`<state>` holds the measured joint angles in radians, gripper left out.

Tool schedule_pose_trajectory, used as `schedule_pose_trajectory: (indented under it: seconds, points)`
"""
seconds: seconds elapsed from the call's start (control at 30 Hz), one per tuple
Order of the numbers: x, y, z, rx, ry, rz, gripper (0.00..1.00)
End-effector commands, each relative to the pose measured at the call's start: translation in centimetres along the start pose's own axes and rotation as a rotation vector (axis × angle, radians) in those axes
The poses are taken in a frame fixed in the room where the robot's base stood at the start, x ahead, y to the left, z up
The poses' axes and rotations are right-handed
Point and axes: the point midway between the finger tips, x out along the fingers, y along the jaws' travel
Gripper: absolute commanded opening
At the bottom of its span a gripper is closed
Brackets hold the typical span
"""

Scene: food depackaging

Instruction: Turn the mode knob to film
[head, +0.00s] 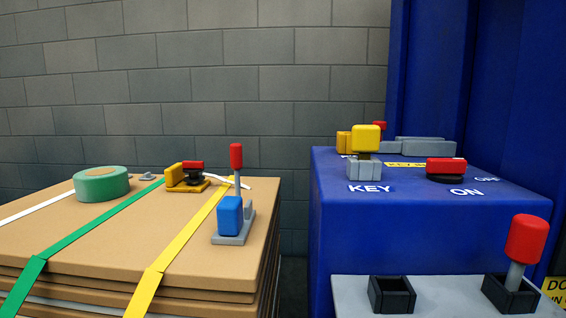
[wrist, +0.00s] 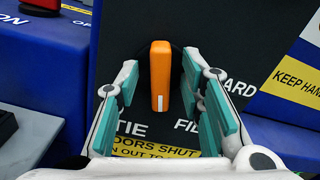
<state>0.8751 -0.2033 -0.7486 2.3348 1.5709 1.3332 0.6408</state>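The mode knob (wrist: 161,75) is an orange bar on a dark panel (wrist: 228,50) in the wrist view. A white mark sits at its lower end, which points down in the picture between the labels TIE (wrist: 131,128) and FIL (wrist: 185,125), the latter partly hidden by a finger. A label ending in ARD (wrist: 238,88) is to the right. My gripper (wrist: 160,68) is open, with one teal-padded finger on each side of the knob. Gaps show between the pads and the knob. The knob and gripper do not show in the head view.
In the head view, a blue cabinet (head: 340,240) carries a yellow key (head: 366,137) and a red ON/OFF switch (head: 446,165). A red-topped lever (head: 526,240) stands in front. Strapped cardboard (head: 110,245) at left holds green tape (head: 102,184) and a blue-and-red device (head: 231,215).

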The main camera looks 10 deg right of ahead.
Motion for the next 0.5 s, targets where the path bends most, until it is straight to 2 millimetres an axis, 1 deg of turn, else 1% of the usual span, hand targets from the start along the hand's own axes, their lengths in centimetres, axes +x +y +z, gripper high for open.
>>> schedule_pose_trajectory:
  seconds: [0.27,0.3,0.37,0.4,0.43,0.47,0.5]
  points:
    - [0.21,-0.01,0.01,0.000,0.000,0.000,0.35]
    - [0.21,-0.01,0.01,0.000,0.000,0.000,0.33]
    - [0.20,-0.01,0.00,0.000,0.000,0.000,0.19]
    - [0.20,-0.01,0.00,0.000,0.000,0.000,0.10]
    - [0.20,-0.01,0.00,0.000,0.000,0.000,0.03]
    - [0.19,-0.01,0.00,0.000,0.000,0.000,0.00]
    - [0.19,0.00,0.00,0.000,0.000,0.000,0.00]
